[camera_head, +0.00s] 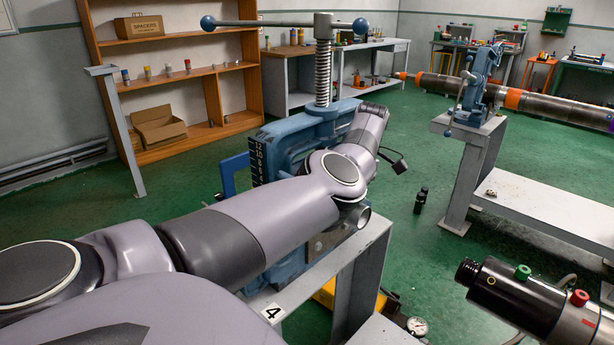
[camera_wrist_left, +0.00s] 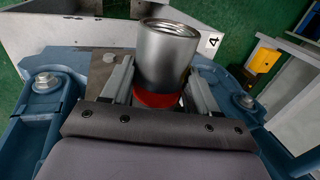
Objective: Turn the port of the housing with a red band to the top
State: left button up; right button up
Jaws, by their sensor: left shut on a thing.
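The housing (camera_wrist_left: 165,55) is a bare metal cylinder with an open end and a red band (camera_wrist_left: 158,99) around it. My left gripper (camera_wrist_left: 160,80) is shut on it in the left wrist view, with one finger on each side near the band. No port shows on the visible side. The blue vise (camera_head: 300,140) stands around the work, with a tall screw and a long handle with blue knobs. In the head view my left arm lies across the vise and hides the gripper and most of the housing. My right gripper is not in view.
A bench (camera_head: 360,275) with a label 4 carries the vise. A steel cylinder (camera_head: 530,300) with green and red caps is at the lower right. A second bench (camera_head: 545,195) and another vise (camera_head: 478,85) stand at the right. Green floor (camera_head: 410,160) lies between the benches.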

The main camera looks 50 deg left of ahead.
pick_arm(q)
jog(key=o, duration=1.2)
jog(key=shift+c, duration=0.2)
jog(key=shift+f, duration=0.1)
